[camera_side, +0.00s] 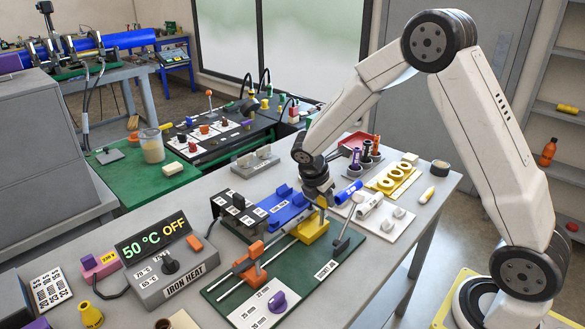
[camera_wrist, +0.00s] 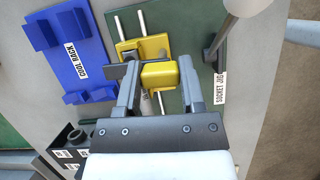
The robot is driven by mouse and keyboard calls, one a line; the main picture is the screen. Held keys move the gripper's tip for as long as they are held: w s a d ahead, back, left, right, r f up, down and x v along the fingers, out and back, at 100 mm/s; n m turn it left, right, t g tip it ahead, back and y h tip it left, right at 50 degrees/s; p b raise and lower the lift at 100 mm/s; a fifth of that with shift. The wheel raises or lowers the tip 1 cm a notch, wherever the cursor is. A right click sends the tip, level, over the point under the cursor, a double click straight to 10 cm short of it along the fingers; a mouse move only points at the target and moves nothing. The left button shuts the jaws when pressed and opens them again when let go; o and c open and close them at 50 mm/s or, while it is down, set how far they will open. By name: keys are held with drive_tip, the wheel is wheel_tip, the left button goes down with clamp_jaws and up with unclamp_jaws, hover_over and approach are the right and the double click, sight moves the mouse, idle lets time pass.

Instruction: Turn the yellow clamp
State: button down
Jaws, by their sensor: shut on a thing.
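The yellow clamp (camera_side: 313,231) stands on the two rods of the green socket jig board (camera_side: 232,291). In the wrist view its yellow block (camera_wrist: 158,76) sits between the two dark fingers of my gripper (camera_wrist: 158,68). The fingers are shut on this block, one on each side. A yellow plate of the clamp (camera_wrist: 153,46) shows behind it. In the side view my gripper (camera_side: 318,200) points down at the clamp from above, and its fingertips are hard to make out there.
The blue cool rack (camera_side: 284,211) lies close to the left of the clamp. A dark lever (camera_side: 345,238) stands close on its right. An orange clamp (camera_side: 252,265) sits nearer on the rods. The iron heat box (camera_side: 178,278) reads 50 °C OFF.

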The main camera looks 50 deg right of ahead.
drive_tip(key=m, duration=0.2)
drive_tip(key=m+g, duration=0.1)
drive_tip(key=m, duration=0.1)
drive_tip(key=shift+g+y, duration=0.3)
drive_tip(key=m+g+y, duration=0.1)
drive_tip(key=m, duration=0.6)
drive_tip(key=m+g+y, duration=0.1)
drive_tip(key=m, duration=0.1)
drive_tip(key=shift+m+y, duration=1)
drive_tip(key=shift+m, duration=1.1)
drive_tip(key=shift+c, duration=1)
unclamp_jaws()
drive_tip(key=shift+w+r, duration=0.1)
drive_tip(key=shift+r, duration=0.05)
